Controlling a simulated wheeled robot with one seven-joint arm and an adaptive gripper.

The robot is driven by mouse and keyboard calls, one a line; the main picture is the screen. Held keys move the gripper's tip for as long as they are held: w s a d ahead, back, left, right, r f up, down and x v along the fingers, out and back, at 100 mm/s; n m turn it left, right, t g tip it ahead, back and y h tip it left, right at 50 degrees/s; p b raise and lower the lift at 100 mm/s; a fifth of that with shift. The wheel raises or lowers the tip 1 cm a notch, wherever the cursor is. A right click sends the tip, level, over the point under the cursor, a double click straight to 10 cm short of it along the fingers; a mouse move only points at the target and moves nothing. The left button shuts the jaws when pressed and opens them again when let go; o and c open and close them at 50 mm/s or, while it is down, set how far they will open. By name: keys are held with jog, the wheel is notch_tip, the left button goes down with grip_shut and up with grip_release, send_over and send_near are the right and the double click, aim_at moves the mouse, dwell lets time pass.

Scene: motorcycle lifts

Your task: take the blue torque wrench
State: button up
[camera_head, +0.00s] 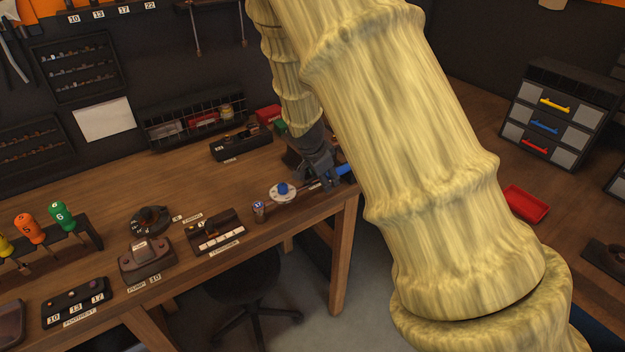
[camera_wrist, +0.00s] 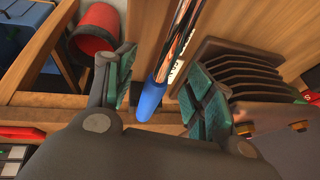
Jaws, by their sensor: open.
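The blue torque wrench lies at the right end of the wooden bench. Its blue handle (camera_head: 346,170) shows just right of my gripper (camera_head: 322,172) in the head view. In the wrist view the blue handle (camera_wrist: 150,100) points towards me, with a dark, printed shaft running away from it. My gripper (camera_wrist: 165,88) is open, with one green-padded finger on each side of the handle. I see gaps between the pads and the handle. In the head view my gripper and arm hide part of the wrench.
On the bench (camera_head: 125,205), a white dial with a blue knob (camera_head: 282,189) and a small can (camera_head: 259,208) stand left of my gripper. The wrist view shows a red cup (camera_wrist: 96,30) at left and a dark slotted rack (camera_wrist: 240,65) close at right.

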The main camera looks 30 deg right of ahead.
jog(key=shift+w+d+f, duration=0.1)
jog(key=shift+d+f, duration=0.15)
jog(key=shift+f, duration=0.45)
jog(key=shift+c, duration=0.2)
grip_shut()
jog(key=shift+r, duration=0.15)
